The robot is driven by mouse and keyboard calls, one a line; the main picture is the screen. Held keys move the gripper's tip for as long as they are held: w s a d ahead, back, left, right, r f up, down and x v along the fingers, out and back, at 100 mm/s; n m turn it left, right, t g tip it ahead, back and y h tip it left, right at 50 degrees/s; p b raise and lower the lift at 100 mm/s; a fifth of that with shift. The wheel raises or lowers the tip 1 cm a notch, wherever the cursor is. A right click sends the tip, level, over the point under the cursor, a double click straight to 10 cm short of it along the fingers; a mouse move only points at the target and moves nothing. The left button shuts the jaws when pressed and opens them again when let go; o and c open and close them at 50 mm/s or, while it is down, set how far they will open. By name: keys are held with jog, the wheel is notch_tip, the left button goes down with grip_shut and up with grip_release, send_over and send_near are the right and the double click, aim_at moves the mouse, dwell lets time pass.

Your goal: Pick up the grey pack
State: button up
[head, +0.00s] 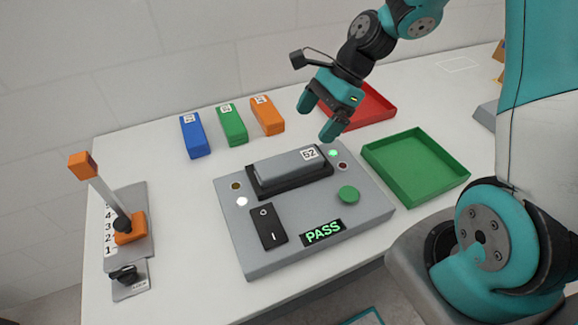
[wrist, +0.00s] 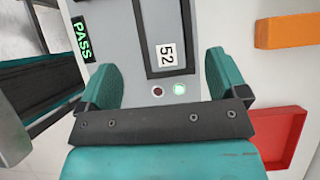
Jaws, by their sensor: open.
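The grey pack (head: 290,165), labelled 52, lies in the dark slot on top of the grey test machine (head: 230,255). In the wrist view the pack (wrist: 164,22) shows beyond the fingers, with its 52 label facing me. My gripper (head: 318,122) is open and empty. It hangs above the back right part of the machine, apart from the pack. In the wrist view the two teal fingers (wrist: 160,82) are spread wide, with the pack's label end between and beyond them. The machine's display reads PASS in green, and a lamp near the label glows green.
A green tray (head: 385,180) stands right of the machine, and a red tray (head: 385,113) behind it, partly behind my gripper. Blue (head: 195,136), green (head: 232,126) and orange (head: 267,116) packs stand at the back left. A lever unit (head: 130,235) is at the left.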

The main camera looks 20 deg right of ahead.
send_near(290, 160)
jog(key=x, duration=0.3)
jog(key=shift+s+a, duration=0.15)
jog(key=shift+a, duration=0.2)
jog(key=shift+d+p+x, duration=0.2)
jog(key=shift+p+x, duration=0.2)
jog(key=shift+x, duration=2.2)
jog(key=shift+f, duration=0.15)
jog(key=c, duration=1)
